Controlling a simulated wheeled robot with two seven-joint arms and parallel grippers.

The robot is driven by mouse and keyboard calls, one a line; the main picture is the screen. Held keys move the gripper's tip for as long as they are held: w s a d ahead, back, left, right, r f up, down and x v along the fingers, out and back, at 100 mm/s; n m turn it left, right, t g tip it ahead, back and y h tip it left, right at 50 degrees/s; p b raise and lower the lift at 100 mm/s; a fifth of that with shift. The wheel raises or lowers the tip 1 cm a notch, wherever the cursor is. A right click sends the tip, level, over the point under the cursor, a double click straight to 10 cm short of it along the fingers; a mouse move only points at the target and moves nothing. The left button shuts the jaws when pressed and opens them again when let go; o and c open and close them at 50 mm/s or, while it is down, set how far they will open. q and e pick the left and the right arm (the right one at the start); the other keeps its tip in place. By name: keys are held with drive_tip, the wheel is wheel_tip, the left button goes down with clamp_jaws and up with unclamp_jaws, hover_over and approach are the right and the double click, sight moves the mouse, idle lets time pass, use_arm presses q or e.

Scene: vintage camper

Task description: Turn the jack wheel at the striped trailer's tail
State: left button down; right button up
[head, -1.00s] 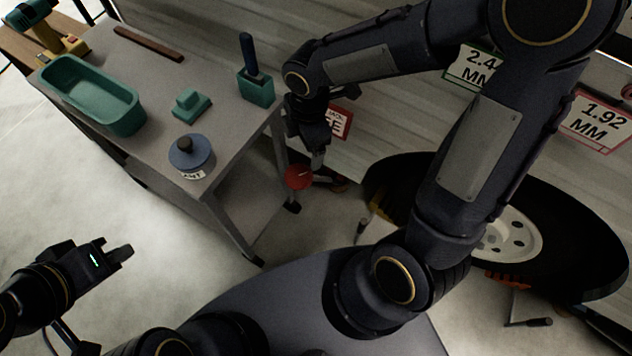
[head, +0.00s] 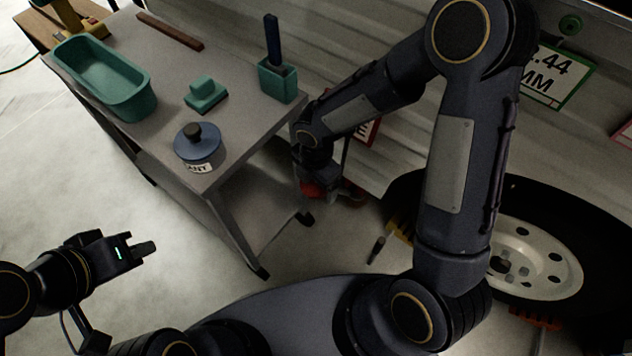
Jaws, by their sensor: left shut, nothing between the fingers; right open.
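The red jack wheel (head: 311,191) is low by the trailer's tail, beside the table leg, mostly hidden by my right gripper. The trailer's pale ribbed side (head: 375,60) runs along the back. My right gripper (head: 314,178) reaches down right over the wheel. It is open, but its fingertips are hard to make out, and I cannot tell whether they touch the wheel. My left gripper (head: 148,248) is shut and empty at the lower left, above bare floor, away from the jack.
A grey table (head: 225,110) stands close left of the jack, holding a green tub (head: 130,105), a blue lidded pot (head: 200,160), a green block (head: 205,98) and a green holder (head: 278,85). A wheel (head: 540,265) stands at right. Floor at left is clear.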

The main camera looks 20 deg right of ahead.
drive_tip(key=c, duration=1)
drive_tip(key=shift+f+m+t+y+b, duration=0.15)
drive_tip(key=shift+m+t+y+b, duration=0.25)
drive_tip(key=shift+m+b, duration=0.65)
drive_tip(key=m+t+b, duration=0.1)
drive_tip(key=m+b, duration=0.1)
drive_tip(key=b, duration=0.1)
drive_tip(key=m+t+b, duration=0.1)
drive_tip(key=b, duration=0.2)
drive_tip(key=shift+s+f+m+y, duration=0.15)
drive_tip(key=shift+m+y, duration=0.15)
drive_tip(key=shift+m, duration=0.05)
drive_tip(key=shift+r+m+t+b, duration=0.2)
drive_tip(key=shift+m+t+b, duration=0.5)
drive_tip(key=shift+b, duration=0.45)
